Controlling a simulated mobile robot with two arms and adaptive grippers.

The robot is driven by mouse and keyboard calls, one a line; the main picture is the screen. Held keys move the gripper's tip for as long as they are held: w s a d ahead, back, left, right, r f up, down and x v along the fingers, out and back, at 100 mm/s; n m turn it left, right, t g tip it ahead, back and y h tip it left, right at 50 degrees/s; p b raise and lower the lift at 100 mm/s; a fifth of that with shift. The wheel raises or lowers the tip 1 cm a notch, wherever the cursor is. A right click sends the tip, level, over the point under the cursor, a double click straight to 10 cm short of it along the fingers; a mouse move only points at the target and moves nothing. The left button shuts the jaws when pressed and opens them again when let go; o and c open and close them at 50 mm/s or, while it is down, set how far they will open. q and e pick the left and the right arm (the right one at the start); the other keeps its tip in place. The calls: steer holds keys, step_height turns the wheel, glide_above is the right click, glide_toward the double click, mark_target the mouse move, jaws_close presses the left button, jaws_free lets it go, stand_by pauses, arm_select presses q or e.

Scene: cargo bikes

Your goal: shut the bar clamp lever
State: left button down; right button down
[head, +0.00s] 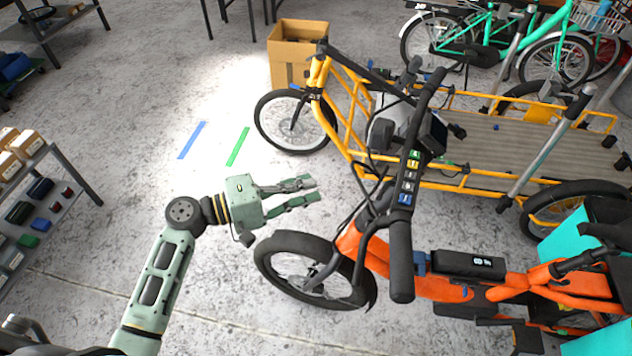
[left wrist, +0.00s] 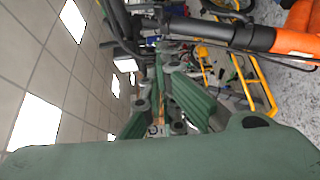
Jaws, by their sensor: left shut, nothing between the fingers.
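The orange cargo bike (head: 440,288) stands at the front right of the head view. Its dark handlebar (head: 401,245) rises toward me, with a row of coloured labels on the middle part. A small blue part (head: 421,263) shows beside the bar; I cannot tell whether it is the clamp lever, or how any lever is set. My right gripper is out of view.
A yellow cargo bike (head: 345,120) with a flat deck stands just behind. A cardboard box (head: 290,50) is at the back, and a shelf of small parts (head: 40,215) stands at the left. The floor left of the gripper is clear, with blue and green tape strips.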

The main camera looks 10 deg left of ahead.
arm_select(q)
steer(key=w+d+p, duration=0.3)
steer(key=d+p, duration=0.1)
steer(key=d, duration=0.6)
steer(key=shift+w+d+f+p, duration=0.2)
steer(key=shift+d+f+p, duration=0.1)
steer(key=shift+d, duration=0.1)
